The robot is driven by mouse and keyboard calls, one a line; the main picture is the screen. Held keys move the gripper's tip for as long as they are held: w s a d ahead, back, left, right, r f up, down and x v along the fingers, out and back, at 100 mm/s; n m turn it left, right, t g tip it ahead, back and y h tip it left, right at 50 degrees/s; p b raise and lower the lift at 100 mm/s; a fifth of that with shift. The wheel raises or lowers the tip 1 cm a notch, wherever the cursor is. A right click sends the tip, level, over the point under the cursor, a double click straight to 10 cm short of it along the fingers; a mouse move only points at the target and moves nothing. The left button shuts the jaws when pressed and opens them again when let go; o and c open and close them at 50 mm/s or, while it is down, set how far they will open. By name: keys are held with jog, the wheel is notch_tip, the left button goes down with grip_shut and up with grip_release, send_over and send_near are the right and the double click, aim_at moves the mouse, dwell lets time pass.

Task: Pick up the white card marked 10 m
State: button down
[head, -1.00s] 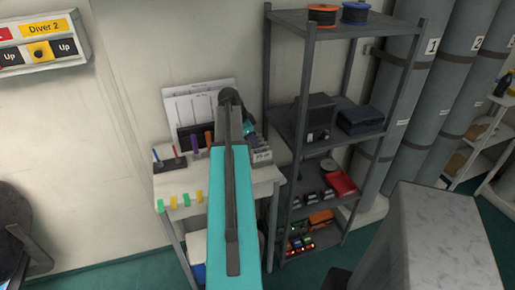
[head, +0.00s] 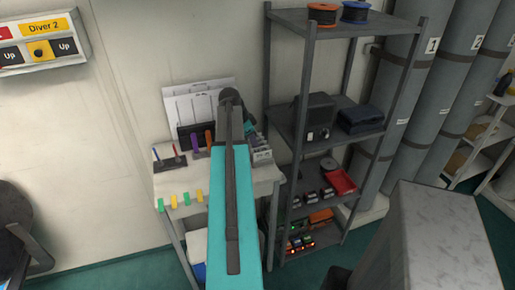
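I cannot make out a white card marked 10 m in the head view. Several white cards or sheets (head: 190,103) stand upright in a dark holder at the back of the small white table (head: 170,188), but any marks on them are too small to read. My teal arm reaches out over this table and covers its right part. My gripper is hidden behind the arm, so I cannot see its fingers or whether it holds anything.
Colored tags (head: 174,202) hang on the table's front edge. Small upright pens (head: 166,156) stand at its left. A dark metal shelf (head: 312,75) with spools and boxes stands close on the right, beside grey cylinders (head: 432,80). A Diver 2 panel (head: 42,42) hangs on the left wall.

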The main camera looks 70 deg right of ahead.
jog(key=shift+r, duration=0.1)
jog(key=shift+r+b, duration=1.15)
jog(key=shift+r, duration=3.75)
